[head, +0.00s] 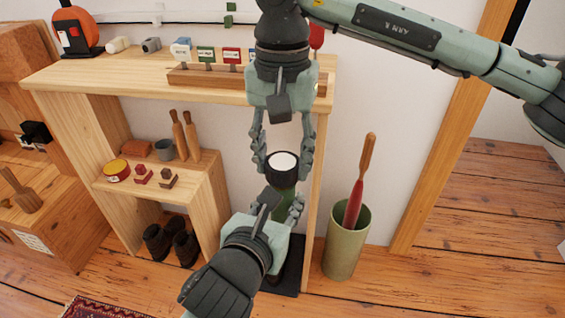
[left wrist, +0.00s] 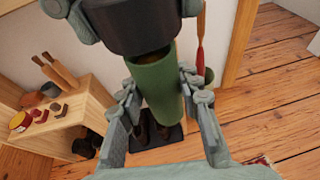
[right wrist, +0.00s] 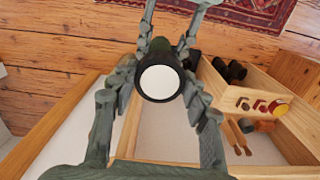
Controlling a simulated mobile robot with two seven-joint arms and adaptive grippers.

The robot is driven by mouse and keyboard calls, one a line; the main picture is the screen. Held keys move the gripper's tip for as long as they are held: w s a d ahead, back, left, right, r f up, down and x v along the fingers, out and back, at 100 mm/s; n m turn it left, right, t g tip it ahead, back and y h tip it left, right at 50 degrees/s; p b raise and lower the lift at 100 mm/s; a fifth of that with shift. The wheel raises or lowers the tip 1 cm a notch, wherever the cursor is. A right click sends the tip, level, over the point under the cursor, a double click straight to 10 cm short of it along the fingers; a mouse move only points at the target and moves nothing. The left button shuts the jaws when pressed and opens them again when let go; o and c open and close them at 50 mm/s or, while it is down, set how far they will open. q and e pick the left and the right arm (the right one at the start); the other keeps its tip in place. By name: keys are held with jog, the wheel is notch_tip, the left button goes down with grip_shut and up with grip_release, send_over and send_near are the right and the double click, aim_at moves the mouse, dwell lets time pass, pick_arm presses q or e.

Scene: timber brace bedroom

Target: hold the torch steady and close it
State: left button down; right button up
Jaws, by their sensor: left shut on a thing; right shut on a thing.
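The torch has a green tubular body (left wrist: 160,92) and a wide black head (head: 282,171) with a round white lens (right wrist: 160,84). My left gripper (head: 280,207) is shut on the green body from below. My right gripper (head: 282,160) comes down from above and is shut on the black head. The head sits over the body's upper end. In the left wrist view, a brownish inside shows at the body's upper rim, just under the black head (left wrist: 122,25), so the two look not flush there. How far apart they are is partly hidden by the head.
A wooden shelf unit (head: 190,85) stands behind and to the left, with tools and small items on it. A green bin (head: 345,240) holding a red-and-wood handled thing (head: 358,185) stands on the floor to the right. Open floor lies farther right.

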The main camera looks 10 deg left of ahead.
aim_at(283, 204)
jog(key=shift+f, duration=0.15)
jog(key=shift+f, duration=0.75)
jog(key=shift+f, duration=0.6)
